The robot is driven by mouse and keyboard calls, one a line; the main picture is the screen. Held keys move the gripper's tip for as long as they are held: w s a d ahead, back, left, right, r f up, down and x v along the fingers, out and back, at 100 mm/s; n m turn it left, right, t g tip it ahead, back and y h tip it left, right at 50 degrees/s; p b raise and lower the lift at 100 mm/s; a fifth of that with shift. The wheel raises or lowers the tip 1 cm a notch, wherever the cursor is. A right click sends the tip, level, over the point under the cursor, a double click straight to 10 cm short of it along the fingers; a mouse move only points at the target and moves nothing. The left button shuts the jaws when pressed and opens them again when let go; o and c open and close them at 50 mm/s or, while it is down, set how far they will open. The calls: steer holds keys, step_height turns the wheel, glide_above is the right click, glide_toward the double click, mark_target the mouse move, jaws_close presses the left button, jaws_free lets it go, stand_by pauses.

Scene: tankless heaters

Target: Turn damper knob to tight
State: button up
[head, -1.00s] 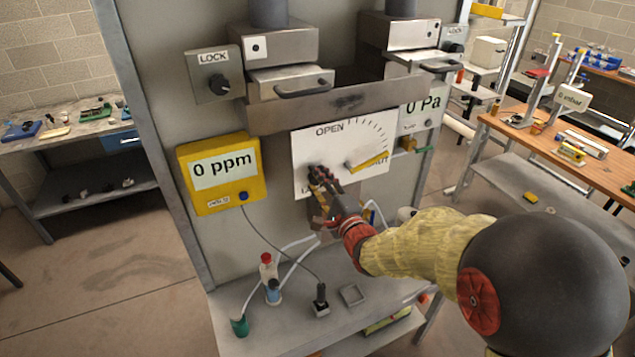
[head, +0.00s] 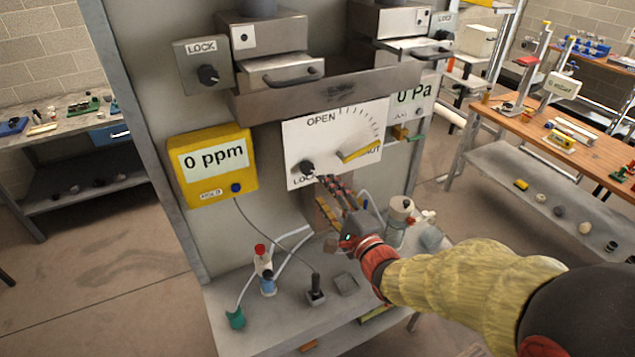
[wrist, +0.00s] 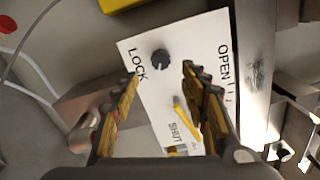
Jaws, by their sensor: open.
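A white panel (head: 300,140) marked OPEN, SHUT and LOCK has a scale of tick marks. A round black knob (head: 307,168) sits at its lower left beside LOCK; its setting is too small to read. A yellow pointer (head: 361,150) lies near SHUT. My gripper (head: 325,181) is just below and right of the knob, apart from it. In the wrist view my gripper (wrist: 161,72) is open, and the knob (wrist: 160,59) shows between the fingertips, with nothing held. The yellow pointer (wrist: 186,118) also shows between the fingers there.
Another LOCK knob (head: 208,74) is on a grey box at upper left. A yellow meter (head: 212,190) reads 0 ppm. A display (head: 414,95) reads 0 Pa. Bottles (head: 265,275) and a black switch (head: 316,288) stand on the shelf below. A wooden table (head: 560,130) is at right.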

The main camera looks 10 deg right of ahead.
steer(key=shift+v, duration=1.15)
